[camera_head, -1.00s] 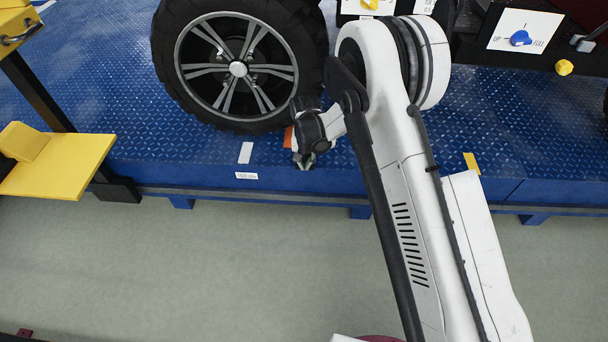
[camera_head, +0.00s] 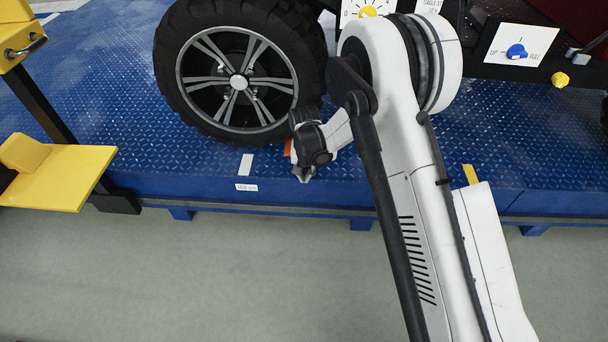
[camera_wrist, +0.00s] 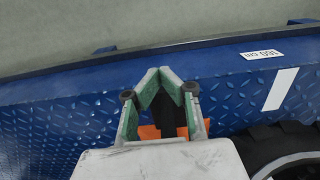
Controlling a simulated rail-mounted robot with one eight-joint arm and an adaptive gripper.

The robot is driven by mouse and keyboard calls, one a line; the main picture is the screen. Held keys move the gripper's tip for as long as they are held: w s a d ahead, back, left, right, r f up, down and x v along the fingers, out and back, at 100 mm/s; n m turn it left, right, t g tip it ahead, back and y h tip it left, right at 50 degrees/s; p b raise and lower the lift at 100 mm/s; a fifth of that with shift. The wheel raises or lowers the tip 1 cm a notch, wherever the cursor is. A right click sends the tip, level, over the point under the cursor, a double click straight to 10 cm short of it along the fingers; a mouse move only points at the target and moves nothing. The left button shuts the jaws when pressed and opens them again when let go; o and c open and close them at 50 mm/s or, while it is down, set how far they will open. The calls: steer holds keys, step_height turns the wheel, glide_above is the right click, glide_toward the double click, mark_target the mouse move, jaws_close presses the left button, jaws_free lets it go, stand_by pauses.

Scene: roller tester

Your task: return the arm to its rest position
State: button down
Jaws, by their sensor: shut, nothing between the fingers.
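My gripper (camera_head: 304,174) hangs over the front edge of the blue diamond-plate platform (camera_head: 420,178), low and to the right of the large black tyre (camera_head: 240,70). In the wrist view its two green-lined fingers (camera_wrist: 160,72) meet at their tips, with nothing held between them. An orange mark (camera_wrist: 150,132) on the plate shows behind the fingers. My white arm stretches from the lower right up to the elbow and folds down to the gripper.
A yellow shelf (camera_head: 60,178) stands at the left. Panels with a blue knob (camera_head: 516,51) and a yellow knob (camera_head: 368,12) are at the back. A white label (camera_head: 246,187) is on the platform edge. The grey-green floor (camera_head: 200,280) in front is clear.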

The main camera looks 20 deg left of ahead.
steer(key=d+r+t+p, duration=0.1)
steer(key=d+r, duration=0.4)
steer(key=r, duration=0.7)
steer(key=d+r+p, duration=0.1)
steer(key=d+r, duration=0.4)
steer(key=r, duration=0.7)
steer(key=s+d+r+m+t+y, duration=0.1)
steer(key=s+d+r+t, duration=0.1)
steer(key=s+d+r, duration=0.5)
steer(key=s+d+r+m+t+h, duration=0.15)
steer(key=s+d+r, duration=0.35)
steer(key=s+d, duration=0.5)
steer(key=s+d+r+t+y, duration=0.1)
steer(key=s+d+r+t, duration=0.25)
steer(key=s+d, duration=0.7)
step_height(320, 180, up, 14)
steer(key=p, duration=1.4)
steer(key=shift+a+r+g+p, duration=0.2)
steer(key=shift+r+g+p, duration=0.05)
steer(key=shift+g+p, duration=0.15)
steer(key=shift+h, duration=0.25)
